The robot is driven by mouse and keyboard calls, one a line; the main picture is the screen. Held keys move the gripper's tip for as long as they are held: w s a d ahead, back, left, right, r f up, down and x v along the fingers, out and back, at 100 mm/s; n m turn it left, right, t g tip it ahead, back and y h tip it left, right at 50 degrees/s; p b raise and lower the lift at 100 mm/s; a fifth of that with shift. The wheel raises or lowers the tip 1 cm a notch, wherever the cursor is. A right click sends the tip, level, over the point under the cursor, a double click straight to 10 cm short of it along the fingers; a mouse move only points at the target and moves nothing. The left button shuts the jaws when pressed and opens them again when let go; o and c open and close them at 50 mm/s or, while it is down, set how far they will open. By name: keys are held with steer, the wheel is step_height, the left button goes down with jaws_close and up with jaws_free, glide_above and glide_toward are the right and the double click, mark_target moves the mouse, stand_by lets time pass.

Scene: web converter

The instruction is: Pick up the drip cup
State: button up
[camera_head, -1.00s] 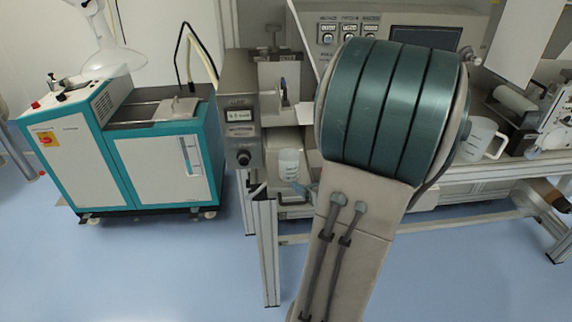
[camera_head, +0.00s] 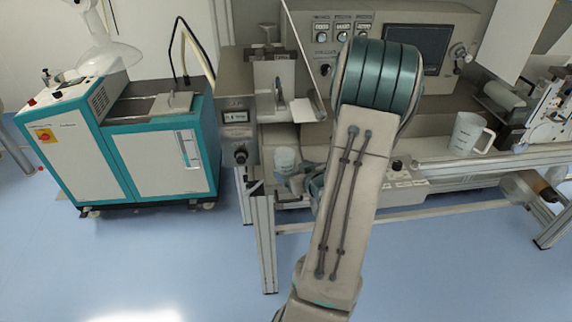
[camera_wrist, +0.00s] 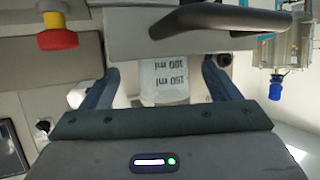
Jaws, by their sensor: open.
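The drip cup is a small translucent white cup (camera_head: 285,158) at the front left of the machine bench, beside the grey control post. In the wrist view the cup (camera_wrist: 172,78) shows upside-down printed ml marks and lies between my two dark fingers. My gripper (camera_wrist: 162,82) is open, with a visible gap between each finger and the cup. In the head view my gripper (camera_head: 300,182) is small and partly hidden by my arm, just below and right of the cup. The cup's lower part is hard to make out there.
A grey bar with a dark curved handle (camera_wrist: 215,20) lies close above the cup in the wrist view, beside a red emergency button (camera_wrist: 57,38). A teal-and-white cabinet (camera_head: 130,150) stands left; floor in front is clear.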

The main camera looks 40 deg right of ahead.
mark_target(284, 157)
steer(key=shift+p+x, duration=0.9)
steer(key=shift+x, duration=1.85)
steer(key=shift+w+a+r, duration=0.1)
steer(key=shift+a+r, duration=0.05)
steer(key=shift+r, duration=0.05)
steer(key=c, duration=1.1)
